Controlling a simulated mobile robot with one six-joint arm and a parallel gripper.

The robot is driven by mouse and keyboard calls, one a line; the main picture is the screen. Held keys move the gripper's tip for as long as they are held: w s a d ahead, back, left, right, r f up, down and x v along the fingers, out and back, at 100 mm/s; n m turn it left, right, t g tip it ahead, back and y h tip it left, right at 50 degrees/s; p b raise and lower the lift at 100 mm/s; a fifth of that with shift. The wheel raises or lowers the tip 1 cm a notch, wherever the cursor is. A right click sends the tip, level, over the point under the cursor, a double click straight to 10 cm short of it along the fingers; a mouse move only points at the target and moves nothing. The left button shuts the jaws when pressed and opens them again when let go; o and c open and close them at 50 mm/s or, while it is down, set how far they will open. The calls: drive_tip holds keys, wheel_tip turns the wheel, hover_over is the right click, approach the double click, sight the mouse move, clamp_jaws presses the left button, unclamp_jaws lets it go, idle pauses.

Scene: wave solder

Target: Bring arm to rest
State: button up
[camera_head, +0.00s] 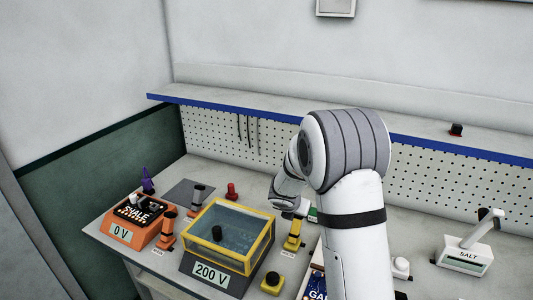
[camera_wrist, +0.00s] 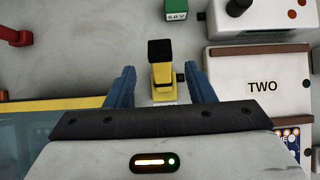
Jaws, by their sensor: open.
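My gripper (camera_wrist: 162,90) shows in the wrist view with its two blue fingers apart. Between and just beyond the fingers is a yellow post with a black top (camera_wrist: 161,62); I cannot tell whether the fingers touch it, but gaps show on both sides. In the head view the same yellow post (camera_head: 293,236) stands right of the yellow-framed tank, and my white and grey arm is bent over the bench near it. My gripper itself is mostly hidden behind my arm in the head view.
The yellow-framed tank (camera_head: 265,220) marked 200 V stands left of the arm. A SALT device (camera_head: 466,258) is at right. A white block marked TWO (camera_wrist: 258,105) lies right of the gripper. A blue-edged shelf (camera_head: 220,108) runs behind.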

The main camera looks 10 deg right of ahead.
drive_tip(key=s+d+r+m+g, duration=0.1)
drive_tip(key=s+d+r+m, duration=0.1)
drive_tip(key=s+r+m, duration=0.5)
drive_tip(key=s+d+r+m+g, duration=0.1)
drive_tip(key=s+d+r+m, duration=0.1)
drive_tip(key=s+r+m, duration=0.55)
drive_tip(key=s+a+m+y, duration=0.1)
drive_tip(key=s+a+m, duration=0.1)
drive_tip(key=s+m, duration=0.5)
drive_tip(key=s+a+r+m+g+y, duration=0.1)
drive_tip(key=s+a+m+y, duration=0.1)
drive_tip(key=s+m, duration=0.6)
drive_tip(key=s+a, duration=0.1)
drive_tip(key=s, duration=0.4)
drive_tip(key=shift+s+a+r+y, duration=0.2)
drive_tip(key=shift+s+a+y, duration=0.1)
drive_tip(key=shift+s+a, duration=0.05)
